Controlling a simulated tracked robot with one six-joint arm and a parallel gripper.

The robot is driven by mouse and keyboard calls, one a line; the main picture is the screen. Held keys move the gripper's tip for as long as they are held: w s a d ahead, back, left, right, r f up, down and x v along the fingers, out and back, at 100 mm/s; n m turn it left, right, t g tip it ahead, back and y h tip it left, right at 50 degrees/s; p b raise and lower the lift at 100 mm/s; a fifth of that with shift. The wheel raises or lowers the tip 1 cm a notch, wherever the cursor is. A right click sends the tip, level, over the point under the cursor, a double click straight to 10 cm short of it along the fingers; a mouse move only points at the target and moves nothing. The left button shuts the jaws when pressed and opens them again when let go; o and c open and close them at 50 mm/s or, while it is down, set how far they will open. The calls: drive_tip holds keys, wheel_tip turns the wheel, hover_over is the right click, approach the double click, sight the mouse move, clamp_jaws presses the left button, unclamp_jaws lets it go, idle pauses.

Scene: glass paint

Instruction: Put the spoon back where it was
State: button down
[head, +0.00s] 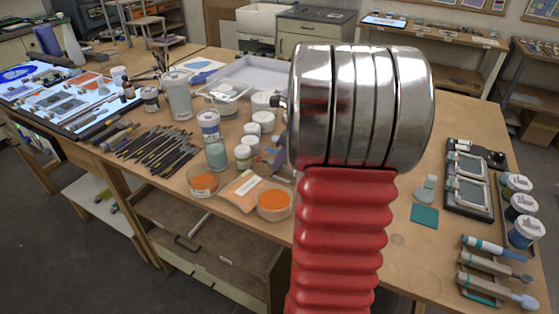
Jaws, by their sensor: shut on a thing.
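My red ridged arm with its chrome joint (362,108) fills the middle of the head view. My gripper is not visible; the arm may hide it. Three spoon-like tools lie side by side at the right front of the table (400,262): one teal and white (484,244), one pale with a dark end (490,263), and a grey-handled spoon (500,291) with a pale blue bowl. I cannot tell which spoon the task means, or whether one is hidden behind my arm.
Three lidded jars (523,205) and a dark tray (471,190) stand above the spoons at right. Left of my arm are orange powder dishes (274,203), several jars, and many dark tools (157,150). Bare table shows right of my arm.

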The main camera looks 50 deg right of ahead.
drive_tip(key=shift+f, duration=0.1)
drive_tip(key=c, duration=1.6)
unclamp_jaws()
drive_tip(key=v, duration=1.3)
drive_tip(key=shift+s+d+r, duration=0.1)
drive_tip(key=shift+s+r, duration=0.05)
drive_tip(key=shift+r, duration=0.15)
